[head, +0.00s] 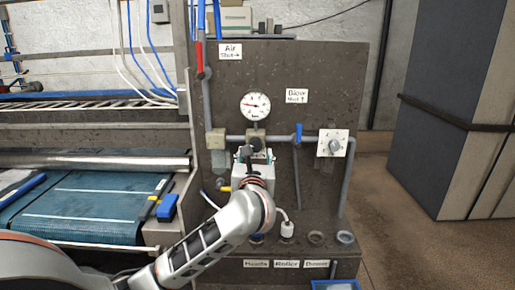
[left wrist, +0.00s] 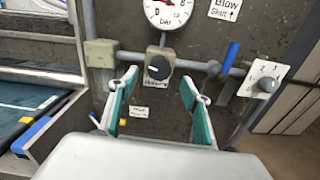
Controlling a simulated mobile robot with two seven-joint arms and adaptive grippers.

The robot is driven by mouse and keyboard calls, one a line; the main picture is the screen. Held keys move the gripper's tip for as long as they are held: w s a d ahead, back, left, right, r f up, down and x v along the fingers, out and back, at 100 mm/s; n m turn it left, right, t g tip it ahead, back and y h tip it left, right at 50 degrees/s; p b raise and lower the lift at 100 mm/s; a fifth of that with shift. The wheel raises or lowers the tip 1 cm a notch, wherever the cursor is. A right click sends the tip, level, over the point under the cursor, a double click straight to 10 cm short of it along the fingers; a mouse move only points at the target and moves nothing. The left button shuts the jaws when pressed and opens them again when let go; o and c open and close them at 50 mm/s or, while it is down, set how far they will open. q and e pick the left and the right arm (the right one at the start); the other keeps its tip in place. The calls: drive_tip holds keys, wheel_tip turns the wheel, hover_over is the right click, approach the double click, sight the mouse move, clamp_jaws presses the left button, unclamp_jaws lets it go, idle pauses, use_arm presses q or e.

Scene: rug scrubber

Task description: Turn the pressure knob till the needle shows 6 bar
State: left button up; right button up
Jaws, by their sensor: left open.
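The round white pressure gauge (head: 255,106) is on the dark panel. Its red needle points left; I cannot read an exact value. Its lower part shows at the top of the left wrist view (left wrist: 167,12), marked bar. The black pressure knob (left wrist: 159,67) is straight below it on the pipe, with a small label under it. My left gripper (head: 256,155) is in front of the knob in the head view and hides part of it. In the left wrist view the gripper (left wrist: 159,84) is open, with the knob seen between its teal-padded fingers. I see no contact. My right gripper is not in view.
A blue-handled valve (head: 298,133) is right of the knob, and a white plate with a grey dial (head: 334,146) farther right. A red-handled valve (head: 203,73) is at upper left. Labelled holders line the panel's bottom ledge. The rug machine's blue bed (head: 90,205) is on the left.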

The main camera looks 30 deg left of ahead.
sight(255, 146)
use_arm(q)
drive_tip(key=shift+x, duration=2.65)
drive_tip(key=c, duration=1.1)
